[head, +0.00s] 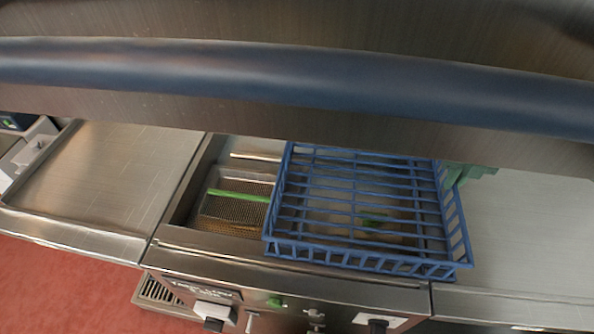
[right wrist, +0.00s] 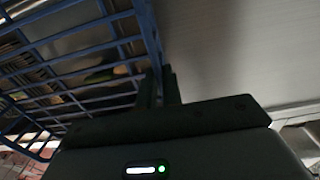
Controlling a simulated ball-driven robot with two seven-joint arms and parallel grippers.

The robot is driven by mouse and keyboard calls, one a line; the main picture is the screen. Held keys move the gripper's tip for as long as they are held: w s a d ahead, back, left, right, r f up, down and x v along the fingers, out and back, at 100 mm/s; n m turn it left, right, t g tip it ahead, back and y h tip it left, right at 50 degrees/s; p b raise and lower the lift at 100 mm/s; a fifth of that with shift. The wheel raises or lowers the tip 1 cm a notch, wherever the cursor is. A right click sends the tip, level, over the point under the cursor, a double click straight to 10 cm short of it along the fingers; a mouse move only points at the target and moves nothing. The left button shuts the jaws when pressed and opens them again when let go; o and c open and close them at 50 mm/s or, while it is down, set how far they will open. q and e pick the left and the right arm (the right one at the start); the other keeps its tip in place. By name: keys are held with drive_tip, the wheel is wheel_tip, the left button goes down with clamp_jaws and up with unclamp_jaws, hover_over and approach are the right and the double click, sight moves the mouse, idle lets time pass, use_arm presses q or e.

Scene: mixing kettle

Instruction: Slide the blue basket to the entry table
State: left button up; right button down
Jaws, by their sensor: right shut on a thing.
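The blue basket (head: 355,205) is an open wire-like rack. It lies over the right part of the middle steel unit, and its right edge reaches the steel counter on the right. My right gripper (head: 452,177) is at the basket's right side wall, partly hidden by it. In the right wrist view its fingers (right wrist: 162,88) are shut on the side wall of the basket (right wrist: 85,60). My left gripper is not in view. Two steel surfaces flank the unit, a left table (head: 110,175) with a raised rim and a right counter (head: 530,225); I cannot tell which is the entry table.
A large steel hood with a dark blue bar handle (head: 300,75) hangs across the top of the view. The middle unit holds a mesh basket with a green handle (head: 238,196). Knobs and a tap line its front. Both side surfaces look clear where visible.

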drive_tip(key=s+d, duration=0.1)
drive_tip(key=d, duration=0.5)
drive_tip(key=s+d, duration=0.2)
drive_tip(key=d, duration=0.4)
drive_tip(key=s+d, duration=0.1)
drive_tip(key=d, duration=0.5)
drive_tip(key=shift+s+d, duration=0.3)
drive_tip(key=shift+s, duration=0.1)
drive_tip(key=d, duration=0.3)
drive_tip(key=s+d+b, duration=0.1)
drive_tip(key=d, duration=0.1)
drive_tip(key=s+d+b, duration=0.1)
drive_tip(key=d, duration=0.2)
drive_tip(key=shift+s+d, duration=0.1)
drive_tip(key=shift+d, duration=0.2)
drive_tip(key=d+b, duration=0.1)
drive_tip(key=d, duration=0.1)
drive_tip(key=s+d+b, duration=0.1)
drive_tip(key=d+b, duration=0.2)
drive_tip(key=d, duration=0.2)
drive_tip(key=shift+s+f+b, duration=0.25)
drive_tip(key=shift+s+b, duration=0.1)
drive_tip(key=shift+s+d+r+b, duration=0.15)
drive_tip(key=shift+d+b, duration=0.2)
drive_tip(key=shift+d, duration=0.2)
drive_tip(key=shift+s+r, duration=0.1)
drive_tip(key=shift+r, duration=0.05)
drive_tip(key=c, duration=1)
unclamp_jaws()
